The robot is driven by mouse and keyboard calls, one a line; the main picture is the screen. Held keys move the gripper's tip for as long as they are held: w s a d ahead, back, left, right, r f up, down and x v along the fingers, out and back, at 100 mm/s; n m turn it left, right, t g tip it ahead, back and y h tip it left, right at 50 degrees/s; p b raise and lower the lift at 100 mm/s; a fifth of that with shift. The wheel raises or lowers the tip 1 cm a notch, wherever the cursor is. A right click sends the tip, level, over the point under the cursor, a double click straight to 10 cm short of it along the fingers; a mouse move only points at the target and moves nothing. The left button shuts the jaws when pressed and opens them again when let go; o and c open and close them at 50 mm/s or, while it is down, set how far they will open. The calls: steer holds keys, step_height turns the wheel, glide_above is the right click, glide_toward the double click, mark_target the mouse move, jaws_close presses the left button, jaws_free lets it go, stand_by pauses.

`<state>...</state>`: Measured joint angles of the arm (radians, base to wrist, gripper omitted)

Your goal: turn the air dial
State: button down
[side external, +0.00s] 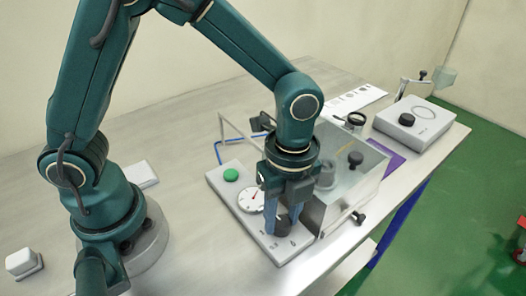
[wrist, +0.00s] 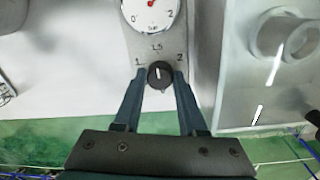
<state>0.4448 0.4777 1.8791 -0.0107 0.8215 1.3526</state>
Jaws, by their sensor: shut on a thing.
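The air dial (wrist: 159,76) is a black knob with a white pointer line, on a grey panel. Marks 1, 1.5 and 2 stand around it, and the line points up, near the 1.5. My gripper (wrist: 160,78) points down at the panel with one blue-grey finger on each side of the knob, shut on it. In the side view the dial (side external: 283,221) shows partly between the fingers. A round white gauge (wrist: 150,12) with a red needle sits beyond the dial; its needle points close to straight up. The gauge (side external: 251,200) is partly hidden by my gripper in the side view.
A green button (side external: 231,174) is on the same panel (side external: 225,192). A clear box (side external: 352,185) with a black knob stands close on the right of my gripper. A grey box (side external: 413,124) with a black knob is at the far right. The table's front edge is near.

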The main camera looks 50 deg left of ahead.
mark_target(283, 220)
stand_by(0.4)
steer(key=shift+c, duration=2.3)
jaws_free()
steer(key=shift+r, duration=0.1)
steer(key=shift+w+r, duration=0.1)
steer(key=shift+r, duration=2.4)
